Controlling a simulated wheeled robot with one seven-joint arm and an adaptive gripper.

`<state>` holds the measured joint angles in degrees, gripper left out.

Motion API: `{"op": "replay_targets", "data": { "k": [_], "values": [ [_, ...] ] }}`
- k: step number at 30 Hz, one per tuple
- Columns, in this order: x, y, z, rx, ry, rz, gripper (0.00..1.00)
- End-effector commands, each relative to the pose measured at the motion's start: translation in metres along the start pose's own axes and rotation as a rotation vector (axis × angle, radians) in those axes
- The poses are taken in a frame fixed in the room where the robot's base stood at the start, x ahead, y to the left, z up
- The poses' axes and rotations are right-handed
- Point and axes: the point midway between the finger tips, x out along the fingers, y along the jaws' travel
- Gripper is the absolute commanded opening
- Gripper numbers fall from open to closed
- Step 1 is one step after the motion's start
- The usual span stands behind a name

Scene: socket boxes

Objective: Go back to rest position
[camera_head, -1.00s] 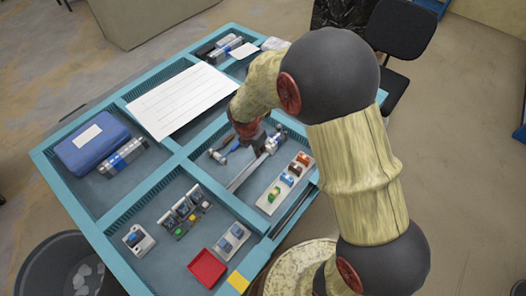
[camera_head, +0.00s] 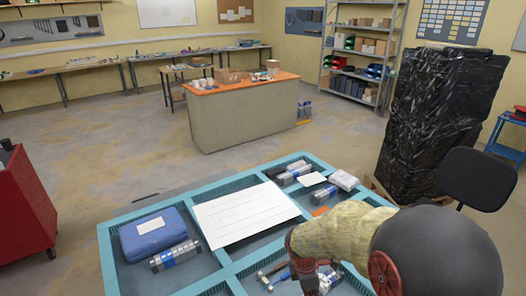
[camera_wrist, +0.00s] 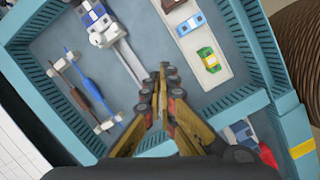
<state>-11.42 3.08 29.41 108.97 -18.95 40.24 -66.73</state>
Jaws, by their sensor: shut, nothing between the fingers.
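My gripper (camera_wrist: 163,100) is in the wrist view, its fingers together and empty. It is over a compartment of the teal divided table (camera_wrist: 243,105). A caliper-like metal tool (camera_wrist: 130,62) lies ahead of the fingertips. Two slim tools, one blue (camera_wrist: 95,92) and one brown, lie to the left. To the right a white strip (camera_wrist: 195,45) carries a blue block (camera_wrist: 189,24) and a green block (camera_wrist: 209,58). In the head view my arm covers the lower right of the table, and the fingertips are hidden there.
In the head view, a blue case (camera_head: 152,234), a white sheet (camera_head: 243,217) and grey blocks (camera_head: 175,256) lie in the teal table. A red cabinet (camera_head: 25,212) stands left. A black-wrapped stack (camera_head: 432,125) and a chair (camera_head: 478,180) stand right. Open floor lies beyond the table.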

Motion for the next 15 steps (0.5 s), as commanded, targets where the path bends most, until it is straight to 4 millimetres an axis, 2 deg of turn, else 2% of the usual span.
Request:
{"op": "replay_targets", "data": {
  "k": [5, 9, 15],
  "values": [
    [-0.035, -0.044, 0.007, 0.493, 0.029, -0.04, 0.0],
    [-0.08, -0.081, 0.02, 0.915, 0.084, -0.04, 0.0],
    [-0.134, -0.13, 0.035, 1.352, 0.201, -0.021, 0.0]
  ]
}}
